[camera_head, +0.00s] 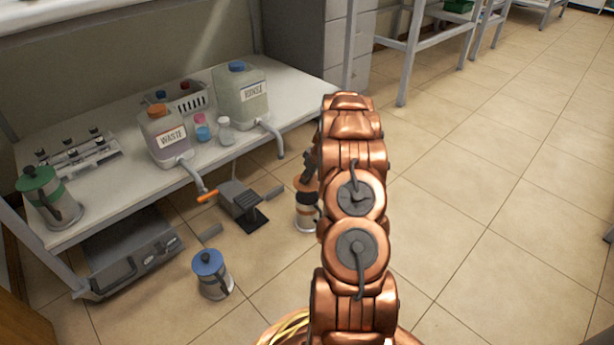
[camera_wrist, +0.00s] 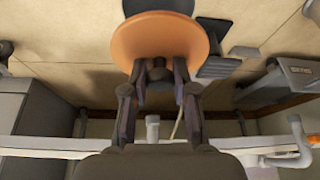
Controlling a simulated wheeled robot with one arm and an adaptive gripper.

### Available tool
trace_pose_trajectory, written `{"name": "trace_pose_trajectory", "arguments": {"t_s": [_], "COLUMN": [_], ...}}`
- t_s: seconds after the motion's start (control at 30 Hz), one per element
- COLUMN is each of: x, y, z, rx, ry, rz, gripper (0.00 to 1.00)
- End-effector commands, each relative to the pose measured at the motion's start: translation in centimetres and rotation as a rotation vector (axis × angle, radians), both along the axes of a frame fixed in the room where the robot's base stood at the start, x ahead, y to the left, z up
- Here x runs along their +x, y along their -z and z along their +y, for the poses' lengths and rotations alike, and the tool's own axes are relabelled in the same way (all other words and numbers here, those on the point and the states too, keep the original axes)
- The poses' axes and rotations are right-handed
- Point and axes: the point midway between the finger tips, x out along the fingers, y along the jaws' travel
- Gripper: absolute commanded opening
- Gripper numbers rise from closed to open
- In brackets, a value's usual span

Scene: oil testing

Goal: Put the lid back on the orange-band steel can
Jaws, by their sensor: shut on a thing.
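The steel can (camera_head: 306,218) stands on the floor, partly hidden behind my arm in the head view. A bit of grey at the top edge of the wrist view (camera_wrist: 158,6) appears to be part of it, beyond the lid. The round orange lid (camera_wrist: 160,35) is held by its dark knob in my gripper (camera_wrist: 160,72), whose fingers are shut on it. In the head view the lid (camera_head: 303,184) shows right over the can's top. I cannot tell whether it touches the rim. My gripper is mostly hidden by my arm in the head view.
The bench (camera_head: 105,207) holds a green-lidded can (camera_head: 40,179), WASTE (camera_head: 163,140) and RINSE (camera_head: 240,100) containers. The floor to the right is clear.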

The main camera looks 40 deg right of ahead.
Motion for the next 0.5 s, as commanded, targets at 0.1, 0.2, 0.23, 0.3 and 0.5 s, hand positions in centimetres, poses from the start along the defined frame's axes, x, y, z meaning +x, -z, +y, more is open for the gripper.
{"name": "trace_pose_trajectory", "arguments": {"t_s": [0.1,0.2,0.23,0.3,0.5], "x": [0.0,-0.1,-0.1,-0.1,-0.1], "y": [0.8,1.5,1.8,2.3,3.9], "z": [0.0,0.1,0.1,0.0,0.0], "rx": [0.001,0.001,0.002,0.001,0.0], "ry": [0.001,0.001,0.0,0.001,0.001], "rz": [0.001,0.002,0.002,0.002,0.001], "gripper": [0.01,0.01,0.01,0.01,0.01]}}
